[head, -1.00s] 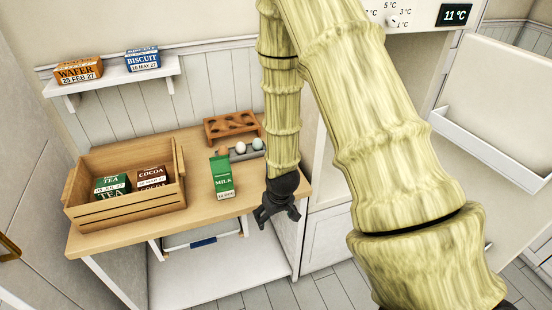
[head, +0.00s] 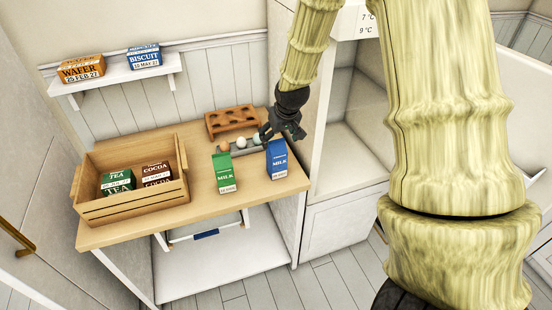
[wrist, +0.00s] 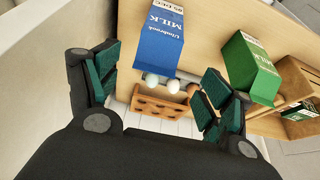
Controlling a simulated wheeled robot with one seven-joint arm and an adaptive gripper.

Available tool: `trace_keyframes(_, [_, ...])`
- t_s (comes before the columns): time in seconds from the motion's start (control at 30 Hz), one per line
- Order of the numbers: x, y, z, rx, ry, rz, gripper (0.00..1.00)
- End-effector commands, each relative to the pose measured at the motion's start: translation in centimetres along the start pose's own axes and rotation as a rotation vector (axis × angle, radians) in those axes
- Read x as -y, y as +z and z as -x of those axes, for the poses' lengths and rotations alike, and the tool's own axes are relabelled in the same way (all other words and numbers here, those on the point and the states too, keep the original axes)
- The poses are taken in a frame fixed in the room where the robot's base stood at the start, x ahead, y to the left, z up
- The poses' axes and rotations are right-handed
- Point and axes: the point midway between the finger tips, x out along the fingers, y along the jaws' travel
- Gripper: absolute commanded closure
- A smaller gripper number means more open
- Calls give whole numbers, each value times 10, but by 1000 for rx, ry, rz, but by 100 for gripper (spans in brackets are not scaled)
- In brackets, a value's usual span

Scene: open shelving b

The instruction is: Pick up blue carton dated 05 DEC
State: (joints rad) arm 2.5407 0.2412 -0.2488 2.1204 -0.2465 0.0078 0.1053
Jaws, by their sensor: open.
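The blue milk carton (head: 277,160) stands upright at the right end of the wooden table, and its date label reads 05 DEC in the wrist view (wrist: 160,38). My gripper (head: 268,135) is open and empty, just behind and above the carton's top in the head view. In the wrist view my open fingers (wrist: 160,98) lie on either side of the carton's line, with the carton ahead between them. I cannot tell whether they touch it. A green milk carton (head: 224,173) stands to its left on the table; it also shows in the wrist view (wrist: 250,68).
A wooden crate (head: 135,208) with tea and cocoa boxes stands on the table's left. An egg rack (head: 244,153) and a brown holed block (head: 230,118) lie behind the cartons. A wall shelf (head: 118,82) holds wafer and biscuit boxes. The table's front middle is clear.

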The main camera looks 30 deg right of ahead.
Motion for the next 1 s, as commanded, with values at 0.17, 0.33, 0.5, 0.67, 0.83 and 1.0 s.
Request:
trace_keyframes(0.17, [0,0,-18,2,0,0,20])
trace_keyframes(0.33, [0,0,-30,1,0,0,20])
trace_keyframes(0.5, [0,0,-34,0,0,0,20])
trace_keyframes(0.67, [-1,0,-41,1,0,0,20])
trace_keyframes(0.83, [-3,1,-54,1,0,-1,20])
trace_keyframes(1.0, [-5,2,-69,2,0,-1,20])
